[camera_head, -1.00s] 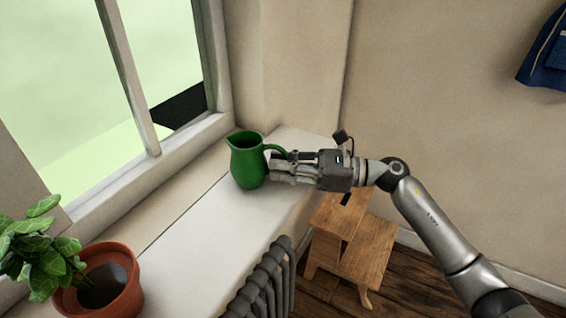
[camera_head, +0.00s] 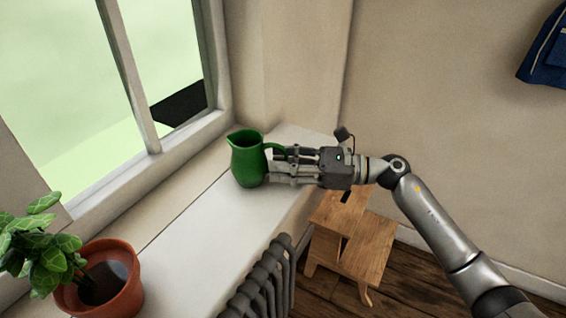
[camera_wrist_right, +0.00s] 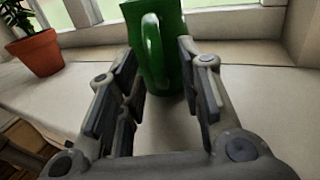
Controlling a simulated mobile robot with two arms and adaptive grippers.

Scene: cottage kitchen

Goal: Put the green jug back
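The green jug (camera_head: 248,160) stands upright on the white windowsill (camera_head: 205,222), with its spout to the left and its handle towards my right gripper. My right gripper (camera_head: 273,166) is at the jug's handle side, coming from the right. In the right wrist view, its two fingers (camera_wrist_right: 158,62) are apart, with the handle (camera_wrist_right: 152,50) between them and a gap on each side. The jug's body (camera_wrist_right: 176,25) is just beyond the fingertips. My left gripper is not in view.
A potted plant in a terracotta pot (camera_head: 112,290) stands on the near left of the sill. A wooden step stool (camera_head: 355,250) and a dark radiator (camera_head: 262,285) are below the sill. The sill between plant and jug is clear.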

